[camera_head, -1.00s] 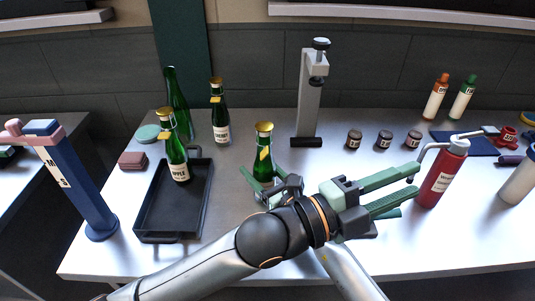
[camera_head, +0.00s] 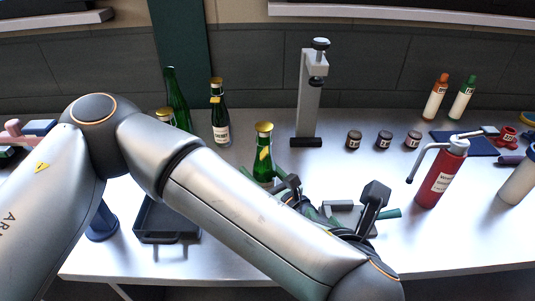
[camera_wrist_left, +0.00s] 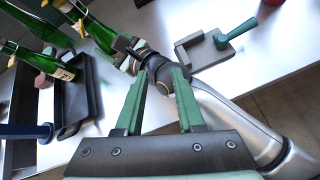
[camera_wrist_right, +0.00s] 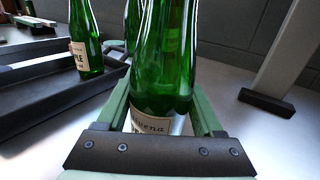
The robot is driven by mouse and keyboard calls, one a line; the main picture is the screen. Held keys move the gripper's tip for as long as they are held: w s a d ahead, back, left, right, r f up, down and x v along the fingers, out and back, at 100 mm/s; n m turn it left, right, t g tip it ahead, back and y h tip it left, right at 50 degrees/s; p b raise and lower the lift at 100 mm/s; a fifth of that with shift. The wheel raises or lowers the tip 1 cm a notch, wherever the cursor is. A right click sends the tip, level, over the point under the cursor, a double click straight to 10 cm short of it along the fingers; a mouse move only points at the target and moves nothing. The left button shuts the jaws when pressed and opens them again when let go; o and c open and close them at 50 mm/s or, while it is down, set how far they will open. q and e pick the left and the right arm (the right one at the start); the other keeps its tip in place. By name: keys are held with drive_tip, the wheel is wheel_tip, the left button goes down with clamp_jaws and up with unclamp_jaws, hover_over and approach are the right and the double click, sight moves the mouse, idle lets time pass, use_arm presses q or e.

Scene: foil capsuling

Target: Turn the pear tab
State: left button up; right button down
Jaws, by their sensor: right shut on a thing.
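A green bottle (camera_head: 263,165) with a gold foil cap and a yellow tab (camera_head: 264,154) stands upright in the middle of the table. My right gripper (camera_wrist_right: 162,100) is shut around its lower body. Its label (camera_wrist_right: 152,126) is partly hidden, so I cannot confirm that it reads pear. The tab is out of the right wrist view. My left gripper (camera_wrist_left: 159,92) is open and empty, its green fingers apart, with my right arm visible beyond them. In the head view my left forearm hides most of both grippers.
A black tray (camera_head: 165,232) lies left, with the apple bottle (camera_wrist_right: 84,40) in it. The cherry bottle (camera_head: 219,122) and another green bottle (camera_head: 176,95) stand behind. A grey post stand (camera_head: 308,105), small jars (camera_head: 384,140), a red bottle (camera_head: 440,175) and a grey fixture (camera_wrist_left: 200,50) are nearby.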

sight(267, 154)
use_arm(q)
drive_tip(key=w+a+r+t+y, duration=0.3)
drive_tip(key=a+r+t+y, duration=0.1)
drive_tip(key=a+r, duration=0.2)
drive_tip(key=x, duration=1.2)
drive_tip(key=shift+a+f, duration=0.15)
drive_tip(key=shift+f, duration=0.25)
clamp_jaws()
